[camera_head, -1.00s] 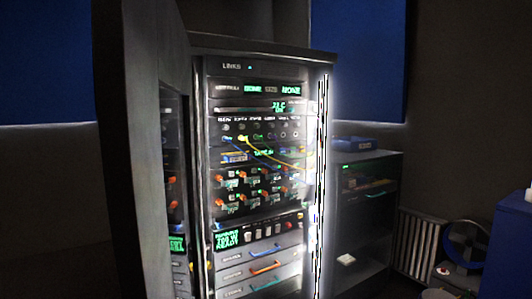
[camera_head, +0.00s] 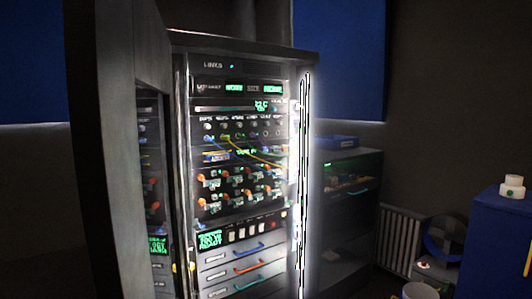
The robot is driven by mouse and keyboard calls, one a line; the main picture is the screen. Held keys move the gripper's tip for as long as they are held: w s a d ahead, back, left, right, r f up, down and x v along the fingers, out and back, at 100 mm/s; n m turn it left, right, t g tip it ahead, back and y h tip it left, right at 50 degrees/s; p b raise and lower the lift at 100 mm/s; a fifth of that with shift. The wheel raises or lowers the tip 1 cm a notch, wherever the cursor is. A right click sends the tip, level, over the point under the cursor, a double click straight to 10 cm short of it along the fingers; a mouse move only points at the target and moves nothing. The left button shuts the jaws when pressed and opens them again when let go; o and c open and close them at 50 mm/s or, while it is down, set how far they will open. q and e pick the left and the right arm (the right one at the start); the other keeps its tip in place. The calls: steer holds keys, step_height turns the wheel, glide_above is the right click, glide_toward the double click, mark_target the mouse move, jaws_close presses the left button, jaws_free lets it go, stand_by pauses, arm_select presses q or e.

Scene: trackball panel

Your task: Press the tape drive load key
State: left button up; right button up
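The dark rack cabinet (camera_head: 245,46) stands open at the centre in the head view. Low in it is a unit with a green text display (camera_head: 209,240) and a row of pale keys (camera_head: 241,233) to its right. One small red key or lamp sits near the right end of that row. The key labels are too small to read, so I cannot tell which one is the load key. Neither of my grippers shows in this view.
The rack's tall open door (camera_head: 115,150) stands at the left. Handled drawers (camera_head: 245,268) lie below the keys. A low dark cabinet (camera_head: 345,215), a radiator (camera_head: 398,238) and a blue box (camera_head: 495,250) with a white object (camera_head: 512,187) stand to the right.

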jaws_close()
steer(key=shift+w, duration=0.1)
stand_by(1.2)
